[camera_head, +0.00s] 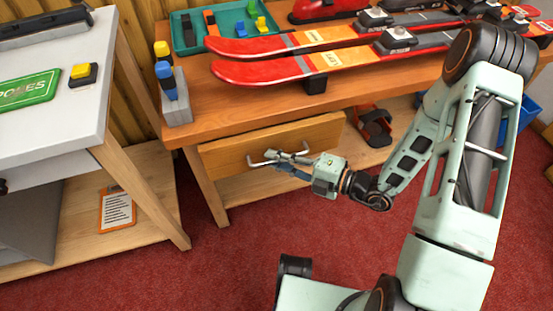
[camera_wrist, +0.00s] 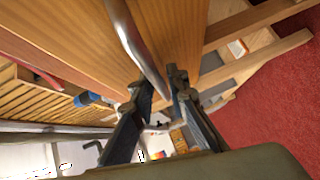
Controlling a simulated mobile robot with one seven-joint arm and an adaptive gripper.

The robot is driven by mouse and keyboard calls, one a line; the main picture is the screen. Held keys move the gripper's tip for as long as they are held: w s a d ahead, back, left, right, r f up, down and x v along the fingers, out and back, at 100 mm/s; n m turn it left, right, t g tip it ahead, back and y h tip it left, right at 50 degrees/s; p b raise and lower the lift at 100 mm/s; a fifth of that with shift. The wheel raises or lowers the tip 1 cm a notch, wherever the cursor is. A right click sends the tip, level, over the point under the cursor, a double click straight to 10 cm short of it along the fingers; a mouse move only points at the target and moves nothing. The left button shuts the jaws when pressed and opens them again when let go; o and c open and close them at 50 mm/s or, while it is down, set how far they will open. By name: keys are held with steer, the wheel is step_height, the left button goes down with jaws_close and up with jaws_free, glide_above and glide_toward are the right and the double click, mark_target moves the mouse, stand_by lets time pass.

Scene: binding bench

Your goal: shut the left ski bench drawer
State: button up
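The left ski bench drawer (camera_head: 225,155) has an orange wood front under the left part of the bench top. Its front seems to stand a little out from the bench, but the depth is hard to judge. A bent metal bar handle (camera_head: 257,163) crosses its front. My gripper (camera_head: 285,160) is at this handle. In the wrist view the handle (camera_wrist: 138,42) runs down toward the space between my two dark fingers (camera_wrist: 162,88). The fingers stand apart with a gap between them; whether either touches the bar is hidden.
Red skis (camera_head: 275,70) and a teal tray (camera_head: 222,28) lie on the ski bench (camera_head: 300,105). A black and orange binding (camera_head: 375,127) sits on the lower shelf. A white-topped table (camera_head: 60,125) stands close at the left. Red carpet (camera_head: 215,265) is open in front.

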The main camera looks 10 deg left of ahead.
mark_target(269, 140)
jaws_close()
steer(key=w+a, duration=0.1)
steer(key=w, duration=0.1)
steer(key=w+a+p, duration=0.1)
steer(key=w, duration=0.1)
steer(key=w+a+p, duration=0.1)
steer(key=shift+w+a, duration=0.25)
steer(key=shift+w, duration=0.15)
steer(key=shift+w+r, duration=0.1)
steer(key=shift+o, duration=0.6)
jaws_free()
steer(key=shift+w+a, duration=0.1)
